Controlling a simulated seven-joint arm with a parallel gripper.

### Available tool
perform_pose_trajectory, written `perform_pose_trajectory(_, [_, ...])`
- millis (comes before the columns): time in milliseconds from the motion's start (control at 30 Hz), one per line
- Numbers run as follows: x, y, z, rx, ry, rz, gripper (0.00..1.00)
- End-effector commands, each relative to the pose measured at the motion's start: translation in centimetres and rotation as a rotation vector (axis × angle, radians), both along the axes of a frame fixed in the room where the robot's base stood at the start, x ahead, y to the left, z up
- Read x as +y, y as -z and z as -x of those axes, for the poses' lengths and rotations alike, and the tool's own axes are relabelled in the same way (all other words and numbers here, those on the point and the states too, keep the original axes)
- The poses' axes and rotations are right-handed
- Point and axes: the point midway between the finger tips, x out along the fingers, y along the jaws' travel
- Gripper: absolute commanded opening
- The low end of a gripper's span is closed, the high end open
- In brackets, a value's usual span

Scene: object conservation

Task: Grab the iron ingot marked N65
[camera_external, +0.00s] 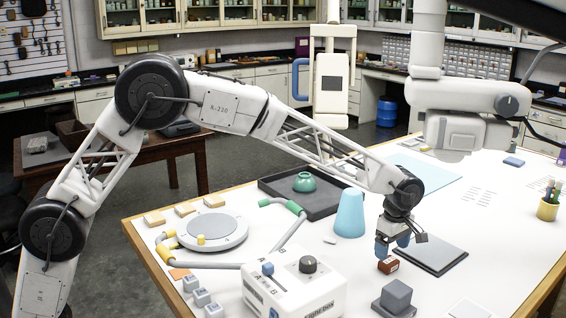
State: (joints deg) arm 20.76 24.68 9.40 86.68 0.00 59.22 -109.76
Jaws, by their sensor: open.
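A small rust-brown block (389,266) with a pale label on its side is on the white table, right of the light box. It may be the iron ingot, but the marking is too small to read. My gripper (393,248) points down just above the block, with its bluish fingers apart. From this view I cannot tell whether the fingers touch the block. A grey block (396,295) stands on a darker grey base in front of it; no marking shows on it.
The white light box (294,288) stands left of the block. A pale blue cone (350,214) stands behind left, and a flat dark grey plate (430,255) lies to the right. A black tray (265,186) holds a green bowl (304,182). The table's right side has free room.

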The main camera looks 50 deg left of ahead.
Motion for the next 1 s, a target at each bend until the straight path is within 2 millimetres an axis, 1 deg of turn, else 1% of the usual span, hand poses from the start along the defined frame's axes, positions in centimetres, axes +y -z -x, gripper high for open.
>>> perform_pose_trajectory(267, [0.0,0.2,0.0,0.001,0.0,0.0,0.83])
perform_pose_trajectory(367, [0.0,0.8,0.1,0.002,0.0,-0.001,0.83])
perform_pose_trajectory(733, [0.0,4.6,0.2,0.001,0.0,0.0,0.83])
perform_pose_trajectory(833, [0.0,5.1,0.2,0.001,0.0,0.0,0.83])
perform_pose_trajectory(1000, [0.0,5.2,0.2,0.001,0.0,0.0,0.83])
